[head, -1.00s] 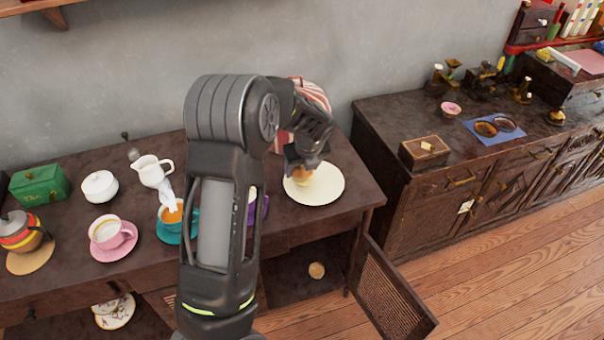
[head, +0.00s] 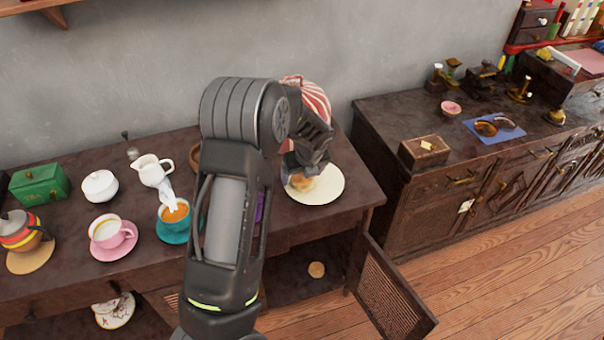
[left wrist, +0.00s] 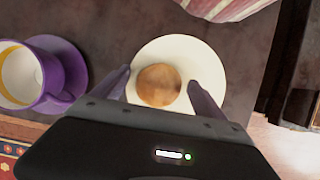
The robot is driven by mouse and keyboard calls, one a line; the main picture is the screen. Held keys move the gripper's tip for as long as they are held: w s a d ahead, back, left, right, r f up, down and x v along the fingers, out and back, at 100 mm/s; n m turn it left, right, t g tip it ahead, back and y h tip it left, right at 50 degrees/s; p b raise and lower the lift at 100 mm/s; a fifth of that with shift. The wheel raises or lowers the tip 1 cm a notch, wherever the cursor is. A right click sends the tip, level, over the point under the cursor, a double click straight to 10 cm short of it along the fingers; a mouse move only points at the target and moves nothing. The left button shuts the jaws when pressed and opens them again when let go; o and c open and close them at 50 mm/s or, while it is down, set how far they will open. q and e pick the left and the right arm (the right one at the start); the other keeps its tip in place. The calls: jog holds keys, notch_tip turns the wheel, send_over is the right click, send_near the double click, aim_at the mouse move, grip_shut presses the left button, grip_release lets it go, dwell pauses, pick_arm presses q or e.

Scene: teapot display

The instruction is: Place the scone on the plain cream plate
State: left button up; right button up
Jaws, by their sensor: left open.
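The round brown scone (head: 302,182) rests on the plain cream plate (head: 328,190) at the right end of the dark table. In the left wrist view the scone (left wrist: 159,85) lies near the middle of the plate (left wrist: 200,56), between the fingertips with gaps on both sides. My left gripper (head: 304,172) is open just above the scone, pointing down, and hides part of it in the head view. My right gripper is not in view.
A purple cup (left wrist: 30,75) on a purple saucer stands left of the plate. A red-and-white striped object (head: 314,98) stands behind it. An open cabinet door (head: 390,290) juts out below the table's right end.

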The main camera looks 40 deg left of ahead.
pick_arm(q)
jog(key=v, duration=1.2)
jog(key=shift+w, duration=0.1)
dwell(0.5)
jog(key=s+d+f+n+g+h, duration=0.1)
jog(key=s+d+f+n+h, duration=0.3)
jog(key=d+f, duration=0.6)
jog(key=s+d+f+n+h, duration=0.1)
jog(key=s+d+f+n, duration=0.4)
jog(key=d+f, duration=0.55)
jog(key=s+d+f+n+h, duration=0.1)
jog(key=s+d+f+n, duration=0.2)
jog(key=s+d+n, duration=0.1)
jog(key=s+d+f+n+h, duration=0.1)
jog(key=s+d+f+n, duration=0.1)
jog(key=s+d+n, duration=0.2)
jog(key=s+d+f+n+g, duration=0.1)
jog(key=s+d+f+n, duration=0.2)
jog(key=s+n, duration=0.5)
jog(key=shift+s+d+f+n+h, duration=0.25)
jog(key=shift+d+f+n+h, duration=0.15)
jog(key=shift+n, duration=0.3)
